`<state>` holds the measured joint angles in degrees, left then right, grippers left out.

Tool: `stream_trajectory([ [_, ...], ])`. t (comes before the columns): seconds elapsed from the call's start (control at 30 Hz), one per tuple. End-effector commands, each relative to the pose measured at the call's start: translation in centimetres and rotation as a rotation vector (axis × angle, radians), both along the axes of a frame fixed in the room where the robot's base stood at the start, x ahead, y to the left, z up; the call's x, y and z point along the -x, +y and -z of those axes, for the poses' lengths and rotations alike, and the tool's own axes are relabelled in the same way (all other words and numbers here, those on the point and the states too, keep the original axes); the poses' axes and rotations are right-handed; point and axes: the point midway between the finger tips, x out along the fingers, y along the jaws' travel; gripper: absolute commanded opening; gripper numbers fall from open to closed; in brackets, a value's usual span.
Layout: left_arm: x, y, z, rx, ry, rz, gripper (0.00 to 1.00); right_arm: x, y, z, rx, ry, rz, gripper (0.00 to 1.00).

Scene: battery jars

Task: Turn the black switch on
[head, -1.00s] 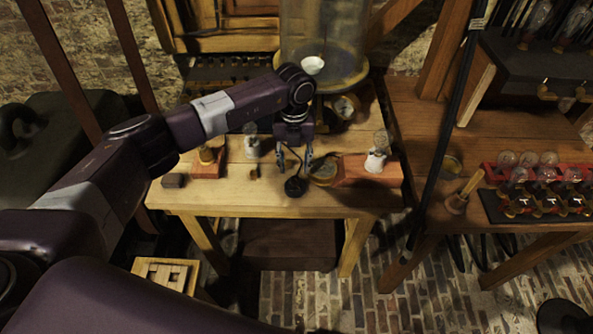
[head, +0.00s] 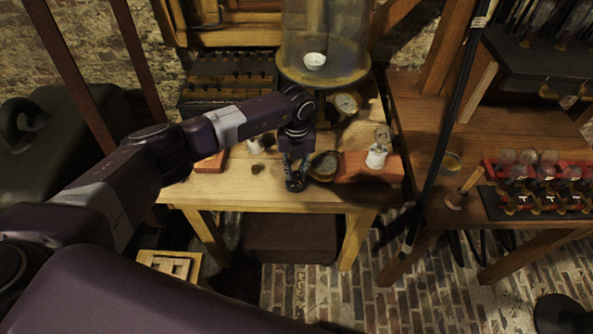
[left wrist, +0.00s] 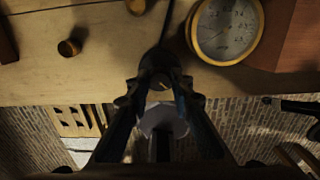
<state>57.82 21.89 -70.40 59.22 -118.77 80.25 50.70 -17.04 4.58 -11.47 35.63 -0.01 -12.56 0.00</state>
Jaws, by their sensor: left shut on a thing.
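The black switch (head: 295,184) is a small round dark piece near the front edge of the wooden table (head: 250,191). In the left wrist view the black switch (left wrist: 160,64) has a dark cable running up and away from it. My left gripper (head: 295,174) points down at it, with its fingers shut on its sides; they also show in the left wrist view (left wrist: 158,88). The fingers cover part of the switch, and I cannot tell its on or off position. My right gripper is not in view.
A brass-rimmed gauge (head: 324,166) lies close to the right of my left gripper. Beyond it a bulb (head: 378,152) stands on a reddish block (head: 356,172). A glass bell jar (head: 325,45) stands behind. A small wooden knob (left wrist: 70,47) lies to the left.

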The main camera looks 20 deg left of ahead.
Motion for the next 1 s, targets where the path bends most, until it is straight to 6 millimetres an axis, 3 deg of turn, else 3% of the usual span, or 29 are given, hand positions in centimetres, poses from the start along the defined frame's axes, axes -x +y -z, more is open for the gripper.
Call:
stream_trajectory([
  [0.47,0.0,0.0,0.2,0.001,-0.001,0.078,0.0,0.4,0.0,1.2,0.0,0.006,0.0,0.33],
  [1.0,-0.1,0.0,0.5,0.0,-0.003,0.537,0.0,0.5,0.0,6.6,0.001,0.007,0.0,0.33],
])
